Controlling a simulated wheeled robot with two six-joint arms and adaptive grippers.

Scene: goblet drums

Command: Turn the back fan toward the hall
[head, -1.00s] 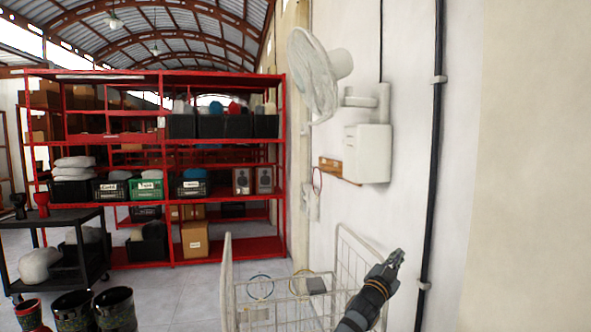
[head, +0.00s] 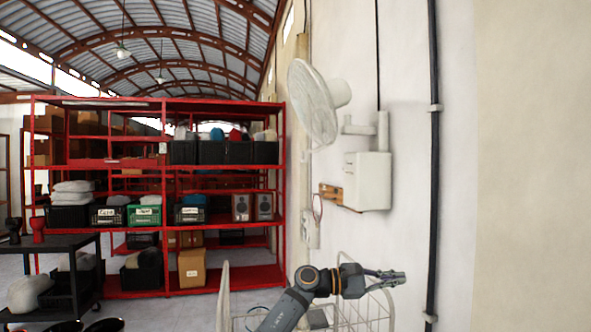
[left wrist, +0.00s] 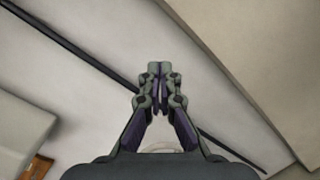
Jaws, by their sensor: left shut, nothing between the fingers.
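A white wall fan (head: 314,104) is mounted on the right wall above a white box (head: 367,181), its round head facing left toward the shelves and hall. My left gripper (head: 400,277) is below and to the right of the box, well apart from the fan. Its fingertips are together and empty, as the left wrist view shows (left wrist: 159,72). The box's pale corner also shows at the left of that view (left wrist: 20,125). My right gripper is in neither view.
A white wire cart (head: 224,300) stands under my left arm. A dark pipe (head: 434,150) runs down the wall right of the fan. A red shelf rack (head: 165,215) with crates stands behind. A black trolley (head: 85,262) is at the left.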

